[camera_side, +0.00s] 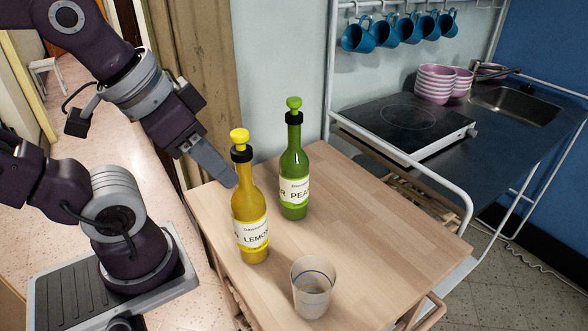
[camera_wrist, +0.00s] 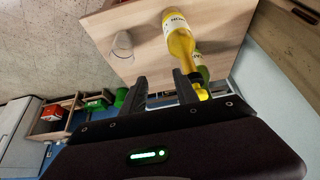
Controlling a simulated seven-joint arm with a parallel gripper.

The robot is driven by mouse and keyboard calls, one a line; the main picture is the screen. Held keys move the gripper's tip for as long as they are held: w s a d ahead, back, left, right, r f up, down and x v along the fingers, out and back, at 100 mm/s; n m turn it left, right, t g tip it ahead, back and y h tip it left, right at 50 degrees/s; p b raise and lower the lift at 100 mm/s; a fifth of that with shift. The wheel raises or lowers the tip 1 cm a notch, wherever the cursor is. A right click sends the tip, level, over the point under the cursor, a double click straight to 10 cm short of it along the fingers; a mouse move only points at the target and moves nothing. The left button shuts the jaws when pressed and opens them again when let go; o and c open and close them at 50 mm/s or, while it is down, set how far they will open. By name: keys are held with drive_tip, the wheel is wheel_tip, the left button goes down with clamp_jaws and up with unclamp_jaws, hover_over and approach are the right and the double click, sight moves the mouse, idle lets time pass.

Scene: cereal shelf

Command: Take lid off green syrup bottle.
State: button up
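The green pear syrup bottle (camera_side: 294,165) stands upright on the wooden table, with a green lid (camera_side: 293,103) on top above a black collar. The yellow lemon bottle (camera_side: 247,210) stands in front and to its left, with a yellow lid (camera_side: 239,136). My gripper (camera_side: 228,181) is left of the yellow bottle's neck in the side view; I cannot tell if it touches. In the wrist view my gripper (camera_wrist: 160,74) has its two fingers apart with nothing between them. There the yellow bottle (camera_wrist: 179,38) mostly hides the green bottle (camera_wrist: 202,72), and the green lid cannot be made out.
A clear glass (camera_side: 313,288) stands near the front of the wooden table (camera_side: 365,215). The table's right half is clear. A counter with a cooktop (camera_side: 405,122), pink bowls (camera_side: 436,85) and a sink is behind at right. Blue mugs (camera_side: 384,32) hang above.

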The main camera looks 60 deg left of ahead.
idle(0.4)
drive_tip(key=o, duration=0.5)
wheel_tip(320, 180, up, 11)
drive_tip(key=n+g, duration=0.6)
drive_tip(key=n, duration=0.8)
hover_over(294, 99)
drive_tip(key=a, duration=0.2)
drive_tip(key=f, duration=0.5)
drive_tip(key=shift+s+d, duration=0.15)
drive_tip(key=shift+d, duration=0.1)
drive_tip(key=f, duration=0.2)
drive_tip(key=d+f, duration=0.1)
drive_tip(key=f, duration=0.4)
drive_tip(key=shift+d+f, duration=0.3)
drive_tip(key=shift+f, duration=0.1)
